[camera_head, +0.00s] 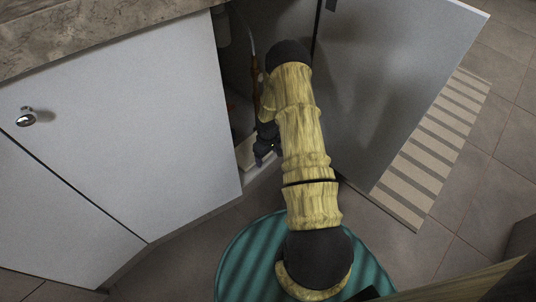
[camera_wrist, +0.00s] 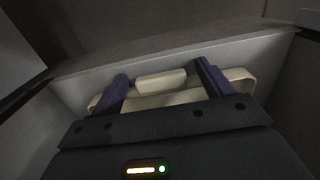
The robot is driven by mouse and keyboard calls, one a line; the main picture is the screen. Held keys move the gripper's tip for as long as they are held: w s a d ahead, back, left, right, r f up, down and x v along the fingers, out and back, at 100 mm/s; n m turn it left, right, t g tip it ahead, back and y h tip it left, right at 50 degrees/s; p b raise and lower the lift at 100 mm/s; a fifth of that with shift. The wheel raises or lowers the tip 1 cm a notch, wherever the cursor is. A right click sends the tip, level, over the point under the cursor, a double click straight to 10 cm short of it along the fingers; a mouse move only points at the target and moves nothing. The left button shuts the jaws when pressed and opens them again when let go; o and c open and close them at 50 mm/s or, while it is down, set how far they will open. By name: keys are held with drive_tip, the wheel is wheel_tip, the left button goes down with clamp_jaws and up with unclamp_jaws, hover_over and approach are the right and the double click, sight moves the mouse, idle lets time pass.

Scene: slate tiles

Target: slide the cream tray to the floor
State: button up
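The cream tray (camera_wrist: 170,97) lies low inside the open cabinet, in front of a pale wall or panel in the wrist view. A raised cream block (camera_wrist: 160,80) stands at its middle. In the head view only a pale piece that seems to be the tray (camera_head: 246,152) shows at the cabinet's bottom; the door front and my arm hide the rest. My gripper (camera_wrist: 163,82) is open, with one dark purple finger on each side of the block and gaps between. Whether the fingers touch the rim I cannot tell. In the head view my gripper (camera_head: 265,152) is just inside the opening.
A shut grey cabinet door (camera_head: 120,120) with a round knob bounds the opening on the left. The open door (camera_head: 390,80) stands on the right. A striped mat (camera_head: 432,150) lies on the tiled floor beyond it. A slender brown thing (camera_head: 256,82) stands inside the cabinet.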

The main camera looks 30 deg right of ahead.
wheel_tip(320, 180, up, 12)
drive_tip(key=p, duration=0.6)
idle(0.5)
